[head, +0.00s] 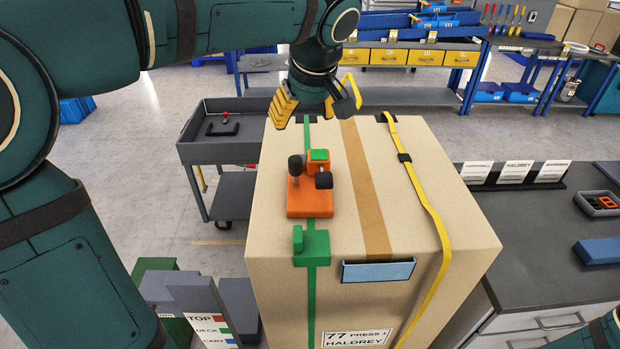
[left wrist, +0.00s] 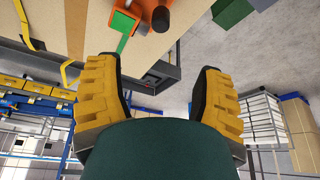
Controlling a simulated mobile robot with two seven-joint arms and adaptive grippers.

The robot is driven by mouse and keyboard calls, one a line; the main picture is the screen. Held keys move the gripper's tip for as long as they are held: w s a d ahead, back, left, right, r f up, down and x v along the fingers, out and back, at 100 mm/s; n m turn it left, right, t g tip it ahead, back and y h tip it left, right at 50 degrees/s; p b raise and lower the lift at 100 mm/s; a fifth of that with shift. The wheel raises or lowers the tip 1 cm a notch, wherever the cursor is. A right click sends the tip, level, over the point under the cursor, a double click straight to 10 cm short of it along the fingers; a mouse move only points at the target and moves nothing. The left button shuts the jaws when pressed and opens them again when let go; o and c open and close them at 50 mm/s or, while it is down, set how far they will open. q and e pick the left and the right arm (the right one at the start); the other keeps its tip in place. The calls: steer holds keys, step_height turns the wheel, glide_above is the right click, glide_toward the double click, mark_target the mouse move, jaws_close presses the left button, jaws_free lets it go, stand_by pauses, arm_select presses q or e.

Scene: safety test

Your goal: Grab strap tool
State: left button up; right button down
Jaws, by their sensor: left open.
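The strap tool (head: 309,201) is an orange block with a green top pad and black knobs. It sits on top of a large cardboard box (head: 400,215), on the green strap (head: 311,275). In the left wrist view the orange tool (left wrist: 138,8) shows only partly, at the top edge. My left gripper (head: 318,103) is open and empty, with yellow padded fingers. It is above the far edge of the box, behind the tool and apart from it. Its open fingers also show in the left wrist view (left wrist: 155,78). My right gripper is not in view.
A green buckle (head: 311,247) and a blue label holder (head: 378,271) are near the box's front edge. A yellow strap (head: 427,205) runs along its right side. A grey cart (head: 218,150) stands left, a dark workbench (head: 520,230) right. Blue workbenches are behind.

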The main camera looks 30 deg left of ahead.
mark_target(296, 158)
arm_select(q)
steer(key=b+x, duration=0.1)
steer(key=x, duration=0.2)
steer(key=b+x, duration=0.1)
steer(key=x, duration=0.3)
steer(key=b+x, duration=0.1)
steer(key=x, duration=0.2)
steer(key=shift+s+d+f, duration=0.2)
steer(key=shift+d+f, duration=0.15)
steer(key=shift+a+b+x, duration=0.2)
steer(key=shift+b+x, duration=0.35)
steer(key=shift+x, duration=2.45)
steer(key=shift+w+r, duration=0.1)
steer(key=shift+r, duration=0.05)
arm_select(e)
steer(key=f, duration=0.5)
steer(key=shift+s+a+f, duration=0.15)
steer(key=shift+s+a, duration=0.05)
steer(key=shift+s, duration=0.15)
arm_select(q)
jaws_close()
